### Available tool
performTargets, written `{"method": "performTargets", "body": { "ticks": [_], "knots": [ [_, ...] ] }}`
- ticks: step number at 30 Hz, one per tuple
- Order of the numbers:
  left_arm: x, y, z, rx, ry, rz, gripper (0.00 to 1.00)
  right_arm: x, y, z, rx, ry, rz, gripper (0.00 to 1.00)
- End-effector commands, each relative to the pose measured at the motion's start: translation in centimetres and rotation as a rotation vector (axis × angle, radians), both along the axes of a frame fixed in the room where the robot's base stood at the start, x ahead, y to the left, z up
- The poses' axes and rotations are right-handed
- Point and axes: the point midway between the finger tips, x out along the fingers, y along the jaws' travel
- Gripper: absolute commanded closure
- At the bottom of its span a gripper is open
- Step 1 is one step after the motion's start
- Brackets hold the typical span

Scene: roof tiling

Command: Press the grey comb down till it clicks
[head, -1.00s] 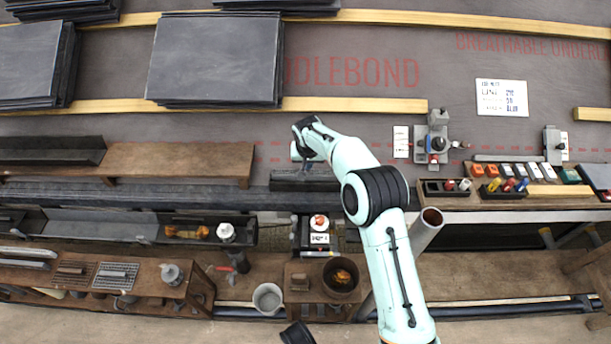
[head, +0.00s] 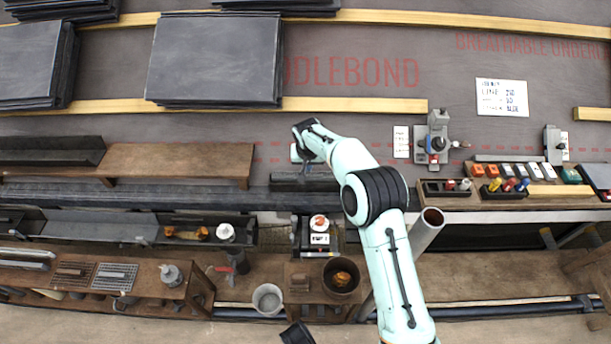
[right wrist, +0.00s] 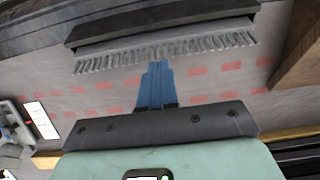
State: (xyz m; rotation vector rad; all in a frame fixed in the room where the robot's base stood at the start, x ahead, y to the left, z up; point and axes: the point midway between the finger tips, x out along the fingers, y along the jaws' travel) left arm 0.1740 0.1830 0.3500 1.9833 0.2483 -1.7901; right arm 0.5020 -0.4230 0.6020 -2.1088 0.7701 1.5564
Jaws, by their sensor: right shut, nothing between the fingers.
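The grey comb (right wrist: 165,50) shows in the right wrist view as a row of short grey teeth along a dark bar (right wrist: 160,20). In the head view the dark bar (head: 288,181) lies along the roof's lower edge, and the teeth are too small to make out. My right gripper (head: 306,172) is above the bar, partly hidden by its own wrist. In the right wrist view its blue fingers (right wrist: 155,72) are together and empty, with their tips just short of the teeth. I cannot tell whether they touch the comb.
A brown board (head: 180,158) lies left of the bar, and a tool tray (head: 447,196) stands to the right. A grey clamp-like device (head: 437,130) is on the roof. Slate stacks (head: 215,60) lie further up. The roof around the red dashed line is mostly clear.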

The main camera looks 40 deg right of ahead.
Motion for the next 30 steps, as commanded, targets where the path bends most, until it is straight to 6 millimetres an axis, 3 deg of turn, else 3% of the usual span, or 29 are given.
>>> {"method": "performTargets", "body": {
  "ticks": [30],
  "knots": [
    [-0.2, 0.0, 5.1, 0.0, -0.015, 0.0, 0.57, 0.0, 0.0, 8.2, -0.001, -0.002, 0.0, 1.0]
  ]
}}
